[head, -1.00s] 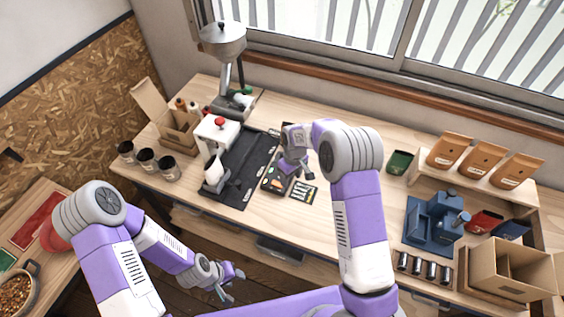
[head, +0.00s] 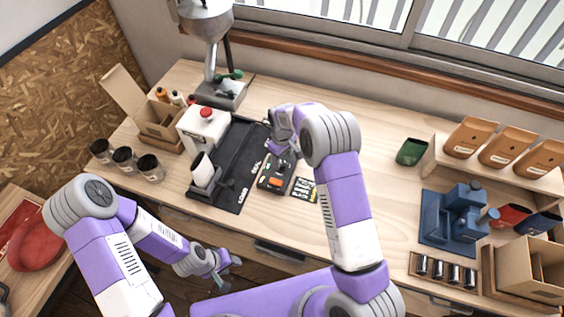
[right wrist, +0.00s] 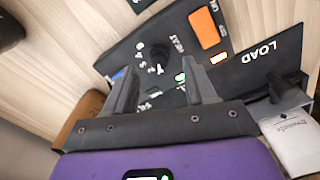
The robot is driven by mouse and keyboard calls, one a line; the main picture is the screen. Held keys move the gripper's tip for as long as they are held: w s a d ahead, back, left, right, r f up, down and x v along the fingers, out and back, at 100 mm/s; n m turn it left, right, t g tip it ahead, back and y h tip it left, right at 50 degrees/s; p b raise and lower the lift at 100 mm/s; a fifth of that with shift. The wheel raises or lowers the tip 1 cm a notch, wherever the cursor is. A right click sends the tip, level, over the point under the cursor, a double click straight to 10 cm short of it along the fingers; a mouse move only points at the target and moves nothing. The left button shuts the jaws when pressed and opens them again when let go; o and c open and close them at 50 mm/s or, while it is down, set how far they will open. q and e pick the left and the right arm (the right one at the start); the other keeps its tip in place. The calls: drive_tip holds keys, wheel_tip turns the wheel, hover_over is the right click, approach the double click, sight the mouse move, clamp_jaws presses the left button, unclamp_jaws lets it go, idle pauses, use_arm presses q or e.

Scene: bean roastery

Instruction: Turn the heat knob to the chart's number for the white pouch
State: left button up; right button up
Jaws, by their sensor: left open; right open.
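The dark control panel (head: 264,184) with an orange button (head: 276,183) lies on the table. In the right wrist view, its black heat knob (right wrist: 160,56) stands by the HEAT lettering, beyond and between my fingertips. Its pointer setting is too small to read. My right gripper (head: 287,151), also in the right wrist view (right wrist: 157,72), is open and empty above the panel. The small dark chart (head: 304,189) lies right of the panel, its numbers unreadable. The white pouch (head: 203,171) stands on the black mat (head: 229,180). My left gripper (head: 221,271) is open and empty in front of the table.
A white machine with a red top (head: 203,128) stands behind the pouch. A hopper machine (head: 210,30) stands at the back. Dark cups (head: 125,160) are on the left. A blue machine (head: 455,218) and cardboard box (head: 525,270) are on the right. The table's middle right is clear.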

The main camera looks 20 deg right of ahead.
sight(282, 164)
drive_tip(key=f, duration=0.2)
drive_tip(key=shift+w+f, duration=0.2)
drive_tip(key=shift+f, duration=0.2)
drive_tip(key=shift+s+f, duration=0.1)
drive_tip(key=shift+f, duration=0.4)
clamp_jaws()
